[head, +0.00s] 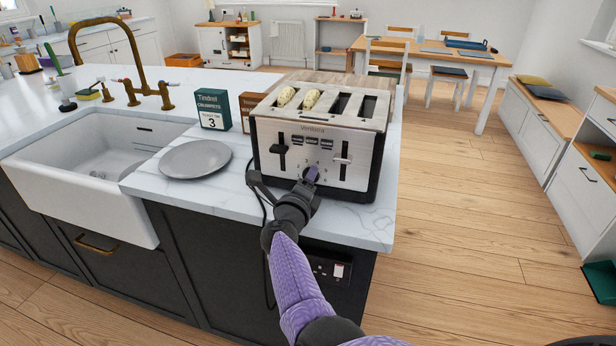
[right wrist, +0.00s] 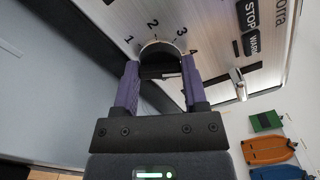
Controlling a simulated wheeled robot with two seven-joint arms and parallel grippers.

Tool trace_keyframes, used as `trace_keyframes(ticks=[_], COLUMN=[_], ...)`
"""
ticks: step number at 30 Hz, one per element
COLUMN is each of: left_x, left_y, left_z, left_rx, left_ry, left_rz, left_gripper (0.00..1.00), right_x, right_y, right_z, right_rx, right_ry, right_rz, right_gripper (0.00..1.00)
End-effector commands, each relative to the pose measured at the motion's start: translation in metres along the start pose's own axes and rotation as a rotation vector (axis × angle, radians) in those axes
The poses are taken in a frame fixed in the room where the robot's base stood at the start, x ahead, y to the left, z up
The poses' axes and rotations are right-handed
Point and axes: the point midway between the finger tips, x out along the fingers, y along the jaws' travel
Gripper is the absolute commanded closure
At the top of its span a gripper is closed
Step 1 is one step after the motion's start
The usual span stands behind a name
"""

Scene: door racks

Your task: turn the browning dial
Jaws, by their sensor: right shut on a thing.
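The four-slot toaster (head: 268,140) stands on the marble counter with a steel front. Two crumpets (head: 310,98) sit in its left slots. In the right wrist view the dark round browning dial (right wrist: 160,48) shows, with the numbers 1 to 4 printed around it; its pointer cannot be made out. My right gripper (head: 311,174) is at the lower middle of the toaster front, its purple fingers (right wrist: 160,82) shut on the dial's two sides. In the head view the gripper mostly hides the dial. My left gripper is not in view.
A green crumpets box (head: 213,110) with a large 3 stands left of the toaster, beside a brown box (head: 252,111). A grey plate (head: 196,159) lies on the counter near the sink (head: 85,185). A dark cord hangs over the counter's front edge near a socket (head: 328,268).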

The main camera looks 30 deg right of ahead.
Motion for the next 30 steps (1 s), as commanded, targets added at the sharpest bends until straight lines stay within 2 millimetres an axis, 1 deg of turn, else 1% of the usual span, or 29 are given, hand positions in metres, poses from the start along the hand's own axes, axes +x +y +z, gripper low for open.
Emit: trace_keyframes(ticks=[1,6,18,24,30], left_x=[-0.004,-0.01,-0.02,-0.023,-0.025], left_y=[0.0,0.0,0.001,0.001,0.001], left_z=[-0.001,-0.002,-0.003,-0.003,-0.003], left_rx=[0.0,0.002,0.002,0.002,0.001], left_ry=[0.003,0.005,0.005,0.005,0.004], left_rz=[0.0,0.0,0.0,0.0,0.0], left_gripper=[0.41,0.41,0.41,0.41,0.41], right_x=[0.0,0.0,0.0,0.0,-0.001], right_y=[-0.002,-0.002,0.0,0.001,0.002], right_z=[0.001,0.001,0.001,0.001,0.0], right_rx=[-0.041,-0.202,-0.557,-0.687,-0.774], right_ry=[-0.001,0.0,-0.002,-0.001,-0.002], right_rz=[0.001,0.0,0.001,0.002,0.002], right_gripper=[1.0,1.0,1.0,1.0,1.0])
